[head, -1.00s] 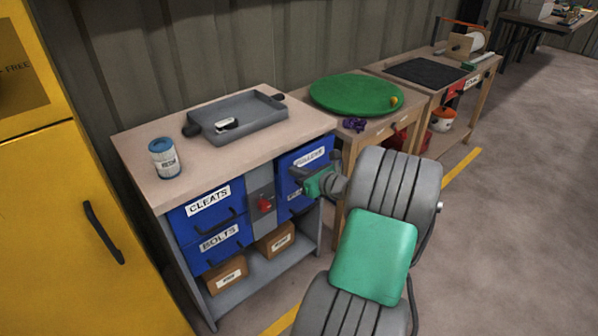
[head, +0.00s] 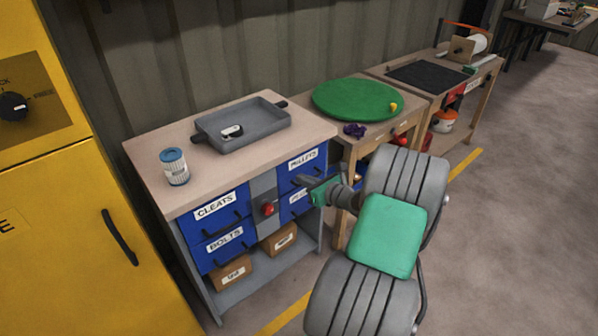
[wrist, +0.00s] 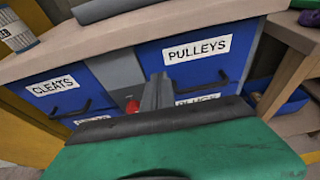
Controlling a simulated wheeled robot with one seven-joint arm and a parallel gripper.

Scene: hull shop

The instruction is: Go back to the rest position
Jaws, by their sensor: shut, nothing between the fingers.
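My gripper (head: 312,185) is shut and empty in front of the right-hand blue drawers of the workbench in the head view. In the wrist view its closed fingers (wrist: 157,92) point at the bench front, below the left part of the PULLEYS drawer (wrist: 196,53) and beside the red knob. The PULLEYS drawer (head: 303,160) looks closed. The drawer below it is partly hidden by my gripper. The CLEATS drawer (head: 213,210) and BOLTS drawer (head: 225,247) on the left look closed.
A grey tray (head: 241,145) with a small item in it and a blue-lidded canister (head: 175,167) stand on the bench. A yellow cabinet (head: 75,220) is close on the left. A green round board (head: 357,98) lies on the table beyond. Floor is open at right.

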